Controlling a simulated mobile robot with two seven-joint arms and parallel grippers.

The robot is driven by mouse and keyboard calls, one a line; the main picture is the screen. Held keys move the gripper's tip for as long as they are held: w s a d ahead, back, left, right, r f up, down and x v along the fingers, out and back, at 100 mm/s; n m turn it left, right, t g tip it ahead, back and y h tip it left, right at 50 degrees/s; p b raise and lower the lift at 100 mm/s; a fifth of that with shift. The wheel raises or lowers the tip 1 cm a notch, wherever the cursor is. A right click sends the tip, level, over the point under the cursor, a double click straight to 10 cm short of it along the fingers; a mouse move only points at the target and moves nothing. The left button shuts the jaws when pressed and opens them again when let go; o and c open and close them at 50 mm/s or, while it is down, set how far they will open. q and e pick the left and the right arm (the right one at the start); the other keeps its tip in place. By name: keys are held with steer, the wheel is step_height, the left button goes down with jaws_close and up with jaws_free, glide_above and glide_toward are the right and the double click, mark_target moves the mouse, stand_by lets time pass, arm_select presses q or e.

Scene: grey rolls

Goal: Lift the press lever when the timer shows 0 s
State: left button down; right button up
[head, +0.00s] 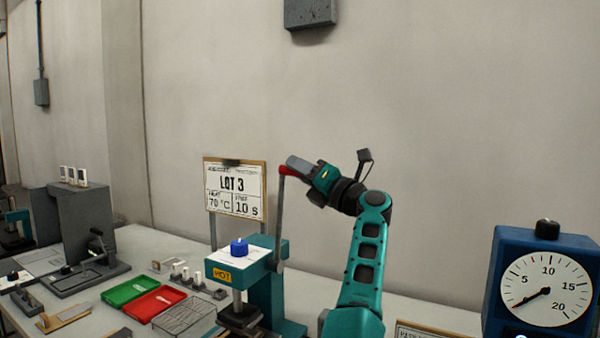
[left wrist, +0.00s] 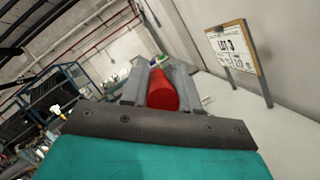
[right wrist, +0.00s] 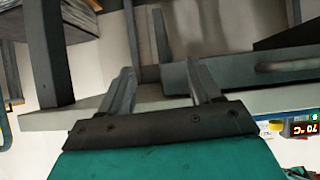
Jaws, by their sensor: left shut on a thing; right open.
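The teal press (head: 262,255) stands on the bench with a HOT label and a blue knob on top. Its lever (head: 281,215) stands nearly upright at the right side, with a red grip at its upper end. My left gripper (head: 292,168) is shut on that red grip (left wrist: 163,90), which lies between both fingers in the left wrist view. The blue timer (head: 508,255) is at the right; its black hand points to the lower left, below the 5, at the low end of the dial. My right gripper (right wrist: 163,80) is open and empty, outside the head view.
A board (head: 235,184) behind the press reads LOT 3, 70 °C, 10 s. Green (head: 128,290) and red (head: 154,304) trays and a wire rack lie left of the press. A grey machine (head: 80,230) stands farther left. A bench edge lies close to my right gripper.

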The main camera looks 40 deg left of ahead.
arm_select(q)
steer(key=shift+w+f, duration=0.3)
steer(key=shift+f, duration=0.25)
steer(key=c, duration=0.9)
jaws_free()
steer(key=shift+w, duration=0.1)
steer(key=shift+r, duration=0.2)
steer(key=b+v, duration=0.2)
steer(key=v, duration=1.1)
